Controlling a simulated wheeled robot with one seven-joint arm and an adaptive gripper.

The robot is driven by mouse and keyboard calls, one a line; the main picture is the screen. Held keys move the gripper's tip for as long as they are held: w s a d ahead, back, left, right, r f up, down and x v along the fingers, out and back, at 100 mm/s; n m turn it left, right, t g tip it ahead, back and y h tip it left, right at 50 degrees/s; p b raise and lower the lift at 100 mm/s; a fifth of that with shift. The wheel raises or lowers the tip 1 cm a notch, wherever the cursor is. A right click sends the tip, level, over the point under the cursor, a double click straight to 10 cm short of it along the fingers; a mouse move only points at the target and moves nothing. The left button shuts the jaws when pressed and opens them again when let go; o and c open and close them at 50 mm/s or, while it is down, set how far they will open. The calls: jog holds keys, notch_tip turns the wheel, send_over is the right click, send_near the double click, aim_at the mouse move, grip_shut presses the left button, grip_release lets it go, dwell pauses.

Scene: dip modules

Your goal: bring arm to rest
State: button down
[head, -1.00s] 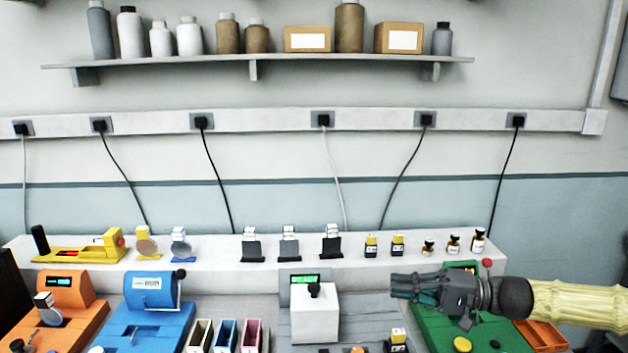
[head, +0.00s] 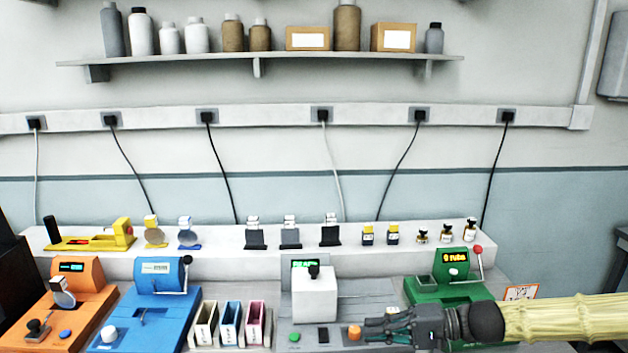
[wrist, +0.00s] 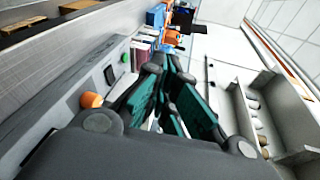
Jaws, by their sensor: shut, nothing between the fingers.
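My gripper (head: 388,328) is in the lower right of the head view, with its fingers pointing left. It is shut and empty, above the front of the bench between the grey machine (head: 314,296) and the green machine (head: 452,275). My arm comes in from the right edge and covers the green machine's lower front. In the wrist view my gripper (wrist: 172,100) shows with its dark green-padded fingers pointing away, and the orange knob (wrist: 91,100) of the grey machine lies left of it.
A blue machine (head: 158,300) and an orange machine (head: 70,290) stand at left. Three coloured bins (head: 230,322) stand left of the grey machine. A raised ledge (head: 290,262) behind carries stands and small bottles. A wall shelf (head: 260,60) holds bottles and boxes.

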jog(key=s+a+f+g+h+b, duration=0.1)
jog(key=s+f+h, duration=0.1)
jog(key=s+f, duration=0.5)
jog(key=s+a+f+g+h+b, duration=0.1)
jog(key=s+a+f+h, duration=0.15)
jog(key=f, duration=0.95)
jog(key=s+a+f+g+h+b, duration=0.1)
jog(key=s+f+h, duration=0.25)
jog(key=f, duration=0.55)
jog(key=s+d+f+n+h+b, duration=0.1)
jog(key=s+d+f+h+b, duration=0.1)
jog(key=s+d+f, duration=0.5)
jog(key=s+d+f+n+h+b, duration=0.2)
jog(key=s+d+f+h, duration=0.3)
jog(key=s+f, duration=0.6)
jog(key=shift+s+d+f+b, duration=0.2)
jog(key=shift+d+f+b, duration=0.3)
jog(key=shift+d+b, duration=0.4)
jog(key=shift+d, duration=0.1)
